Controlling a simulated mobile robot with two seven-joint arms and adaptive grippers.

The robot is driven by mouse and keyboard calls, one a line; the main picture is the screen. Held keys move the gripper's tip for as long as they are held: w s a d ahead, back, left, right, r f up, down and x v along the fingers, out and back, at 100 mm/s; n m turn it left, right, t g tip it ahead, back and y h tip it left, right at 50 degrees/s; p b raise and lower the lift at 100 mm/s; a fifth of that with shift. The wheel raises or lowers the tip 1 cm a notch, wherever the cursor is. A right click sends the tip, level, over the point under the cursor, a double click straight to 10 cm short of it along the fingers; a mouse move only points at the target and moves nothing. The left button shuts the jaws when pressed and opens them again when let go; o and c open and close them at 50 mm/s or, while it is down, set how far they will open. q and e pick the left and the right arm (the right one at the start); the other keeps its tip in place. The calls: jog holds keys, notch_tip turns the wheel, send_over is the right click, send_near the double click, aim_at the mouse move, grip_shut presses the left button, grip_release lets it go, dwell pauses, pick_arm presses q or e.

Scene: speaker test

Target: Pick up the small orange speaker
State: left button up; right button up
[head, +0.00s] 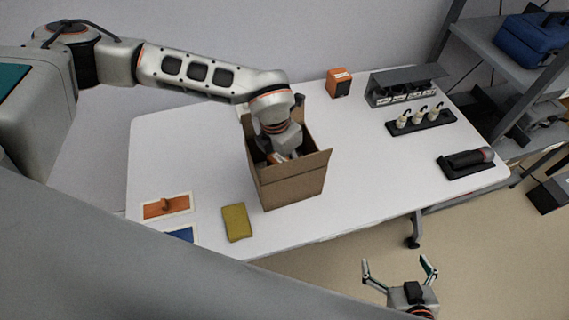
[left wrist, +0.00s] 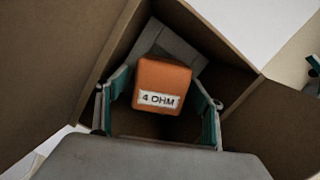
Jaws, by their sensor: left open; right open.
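An orange block with a "4 OHM" label (left wrist: 162,84) is inside the open cardboard box (head: 292,188). In the left wrist view it lies between the spread fingers of my left gripper (left wrist: 160,104), with gaps at its sides. In the head view my left arm reaches down into the box, and the box and wrist hide most of that gripper; a bit of orange shows beside it. Another orange speaker (head: 338,82) with a dark front and a white label stands at the table's back edge. My right gripper (head: 397,264) is open and empty, low in front of the table.
A grey compartment rack (head: 408,84), a black holder with white bottles (head: 421,119) and a dark cylinder on a pad (head: 466,161) are on the right. The white table (head: 375,170) is clear right of the box.

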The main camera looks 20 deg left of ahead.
pick_arm(q)
jog(key=shift+f, duration=0.2)
jog(key=c, duration=1.7)
jog(key=shift+r, duration=0.1)
jog(key=shift+c, duration=0.7)
jog(key=shift+r, duration=0.1)
